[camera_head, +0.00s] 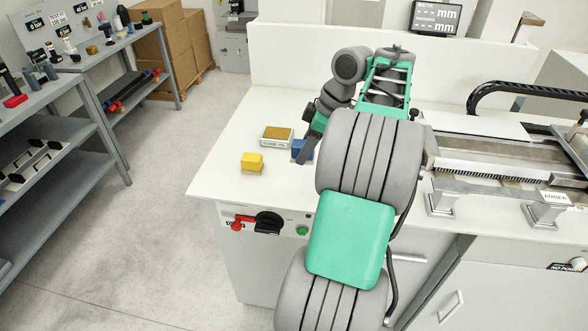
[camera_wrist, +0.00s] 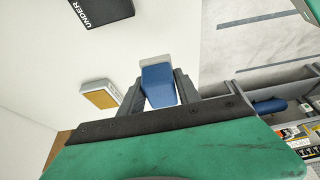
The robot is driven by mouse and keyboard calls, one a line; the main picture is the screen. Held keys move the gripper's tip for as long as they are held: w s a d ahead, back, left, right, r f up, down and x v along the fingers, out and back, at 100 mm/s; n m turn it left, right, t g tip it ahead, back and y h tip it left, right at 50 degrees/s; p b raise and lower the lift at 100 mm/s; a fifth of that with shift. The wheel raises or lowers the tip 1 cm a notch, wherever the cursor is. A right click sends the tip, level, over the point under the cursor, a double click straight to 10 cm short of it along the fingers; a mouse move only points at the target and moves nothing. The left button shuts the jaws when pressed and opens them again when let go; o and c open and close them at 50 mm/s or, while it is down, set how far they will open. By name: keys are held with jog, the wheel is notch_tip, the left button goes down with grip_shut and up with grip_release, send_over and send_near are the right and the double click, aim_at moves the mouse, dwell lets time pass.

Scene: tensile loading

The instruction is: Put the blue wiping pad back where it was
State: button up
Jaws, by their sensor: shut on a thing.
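The blue wiping pad (camera_wrist: 158,86) sits between the two fingers of my gripper (camera_wrist: 158,80) in the wrist view, with a pale part at its far end. My gripper (camera_head: 304,152) is shut on the pad. In the head view only a small part of the blue pad (camera_head: 298,147) shows beside my dark finger, over the white bench. I cannot tell whether it touches the bench top.
A labelled box with a brownish-yellow top (camera_head: 277,135) lies left of the pad, and a yellow block (camera_head: 252,161) is nearer the bench's left edge. A testing machine (camera_head: 500,165) fills the right. Bench controls (camera_head: 268,222) are on the front panel.

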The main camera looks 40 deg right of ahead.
jog(key=b, duration=0.1)
send_over(289, 174)
jog(key=s, duration=0.1)
jog(key=f, duration=0.3)
jog(key=d+f, duration=0.1)
jog(key=f, duration=0.1)
jog(key=shift+s+f, duration=0.15)
jog(key=shift+f, duration=0.2)
notch_tip(289, 174, down, 3)
jog(key=shift+r+b, duration=0.1)
jog(key=shift+b, duration=0.45)
jog(key=shift+f, duration=0.25)
jog(key=o, duration=1.3)
